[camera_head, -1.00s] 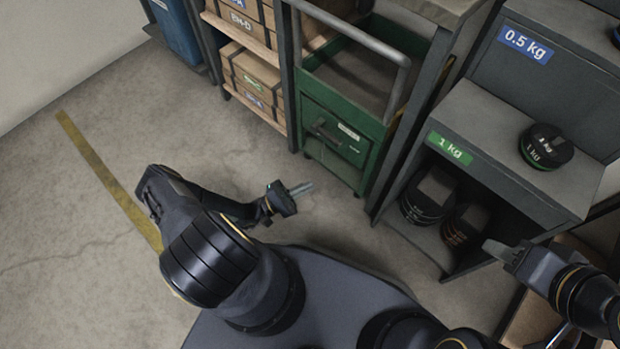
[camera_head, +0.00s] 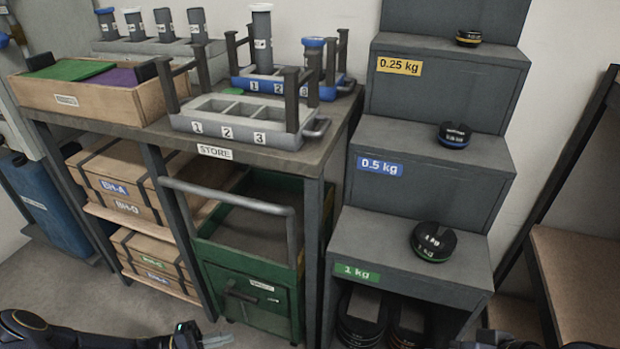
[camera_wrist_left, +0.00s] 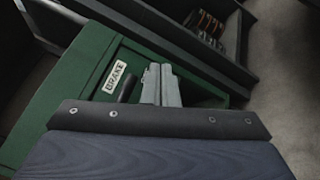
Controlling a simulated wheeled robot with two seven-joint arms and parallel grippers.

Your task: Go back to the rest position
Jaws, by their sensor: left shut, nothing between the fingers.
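My left gripper (camera_head: 215,339) is low at the bottom edge of the head view, in front of the green cart (camera_head: 262,302). Its fingers are shut with nothing between them. In the left wrist view the shut fingers (camera_wrist_left: 161,84) show against the cart's green front, near a BRAKE label (camera_wrist_left: 117,77) and a dark handle. I cannot tell how far the fingers are from the cart.
A STORE table (camera_head: 215,152) bears a grey numbered rack (camera_head: 262,128), a blue numbered rack and a wooden box (camera_head: 85,104). Stepped grey shelves (camera_head: 455,177) with round weights stand to the right. Boxes (camera_head: 115,172) fill shelves at left. Some floor is bare at lower left.

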